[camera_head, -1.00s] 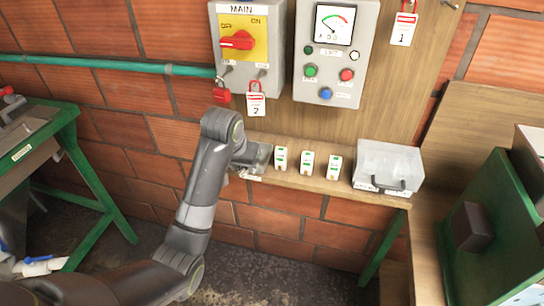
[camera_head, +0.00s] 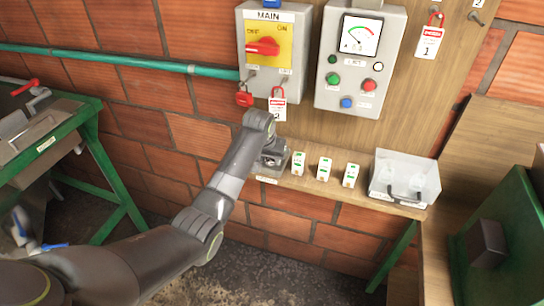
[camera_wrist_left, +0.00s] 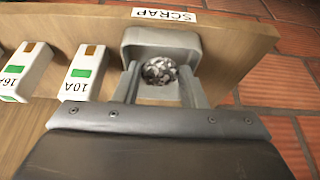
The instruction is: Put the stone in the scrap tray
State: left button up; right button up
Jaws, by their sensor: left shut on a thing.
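The stone (camera_wrist_left: 160,70) is a speckled grey-and-white lump in the left wrist view. My left gripper (camera_wrist_left: 159,88) is shut on it, one finger on each side. In the head view my left gripper (camera_head: 273,148) points down at the left end of the shelf, and the stone cannot be made out there. The grey scrap tray (camera_wrist_left: 160,38) is right behind and around the stone, by a SCRAP label. It also shows in the head view (camera_head: 284,164). I cannot tell whether the stone touches the tray floor. My right gripper is out of view.
Several white fuse-like blocks (camera_head: 324,169) stand right of the tray, with a clear box (camera_head: 405,178) beyond. The main switch (camera_head: 265,46) and a meter box (camera_head: 360,60) hang above. A green bench (camera_head: 95,150) stands left, a green machine (camera_head: 500,235) right.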

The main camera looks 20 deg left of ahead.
pick_arm(q)
jog(key=shift+w+f, duration=0.35)
jog(key=shift+w, duration=0.35)
jog(key=shift+w+f, duration=0.6)
jog(key=shift+f, duration=0.05)
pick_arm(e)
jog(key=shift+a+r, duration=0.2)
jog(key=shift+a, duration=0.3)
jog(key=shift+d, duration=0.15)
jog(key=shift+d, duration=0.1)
pick_arm(q)
jog(key=shift+f, duration=0.2)
jog(key=o, duration=0.8)
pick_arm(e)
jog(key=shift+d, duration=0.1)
